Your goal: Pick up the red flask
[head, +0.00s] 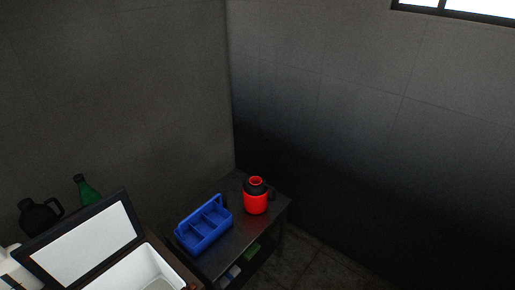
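The red flask (256,201) stands upright on a dark side table (238,243) in the corner of the room. It has a red body, a black collar with a handle on its right side, and a red top. Neither of my grippers shows in the head view. The flask stands free, with nothing holding it.
A blue divided caddy (204,228) with a raised handle sits left of the flask. A white-lined box with its lid (82,243) open is at lower left. Behind it are a black jug (38,217) and a green bottle (87,190). Walls close in behind; floor (322,265) is clear at right.

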